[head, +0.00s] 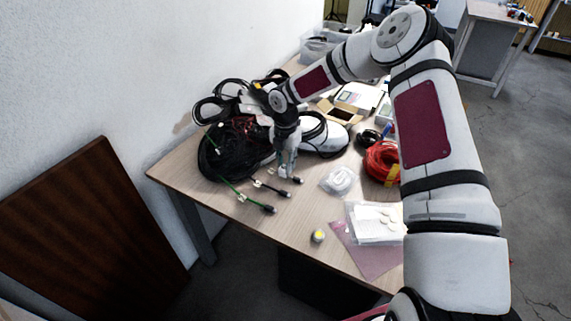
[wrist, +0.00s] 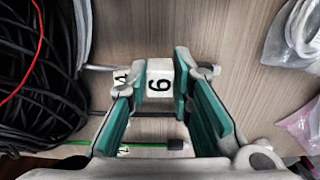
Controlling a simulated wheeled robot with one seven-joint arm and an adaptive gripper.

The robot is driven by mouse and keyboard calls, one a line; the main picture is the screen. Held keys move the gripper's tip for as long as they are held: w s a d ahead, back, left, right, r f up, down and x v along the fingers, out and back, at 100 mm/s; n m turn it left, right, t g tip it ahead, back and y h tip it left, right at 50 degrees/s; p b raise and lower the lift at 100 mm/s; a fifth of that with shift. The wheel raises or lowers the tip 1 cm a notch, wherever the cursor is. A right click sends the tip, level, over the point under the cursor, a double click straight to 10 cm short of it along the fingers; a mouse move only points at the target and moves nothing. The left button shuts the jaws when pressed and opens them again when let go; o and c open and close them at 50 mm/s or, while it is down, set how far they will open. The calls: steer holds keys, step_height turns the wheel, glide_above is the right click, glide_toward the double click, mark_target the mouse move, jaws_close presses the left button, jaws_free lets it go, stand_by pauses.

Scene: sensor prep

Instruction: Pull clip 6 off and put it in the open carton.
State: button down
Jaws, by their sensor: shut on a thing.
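In the wrist view, clip 6 (wrist: 159,88), a white block with a black 6, sits between the teal pads of my gripper (wrist: 159,83). The gripper is shut on it. Whether the clip still sits around a cable is hidden by the fingers. In the head view, my gripper (head: 287,172) is low over the table by the cable ends; the clip is too small to make out there. The open carton (head: 326,107), brown with raised flaps, stands farther back on the table, to the right of the gripper.
Black cable coils (head: 222,160) lie left of the gripper. Cable ends with plugs (head: 270,209) and other white tags (wrist: 123,150) lie close by. A clear bag (head: 339,180), red cable (head: 380,163) and small yellow-topped jar (head: 318,236) are to the right and front.

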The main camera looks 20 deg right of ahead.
steer(key=shift+r+p, duration=0.3)
steer(key=shift+r, duration=1.7)
stand_by(0.5)
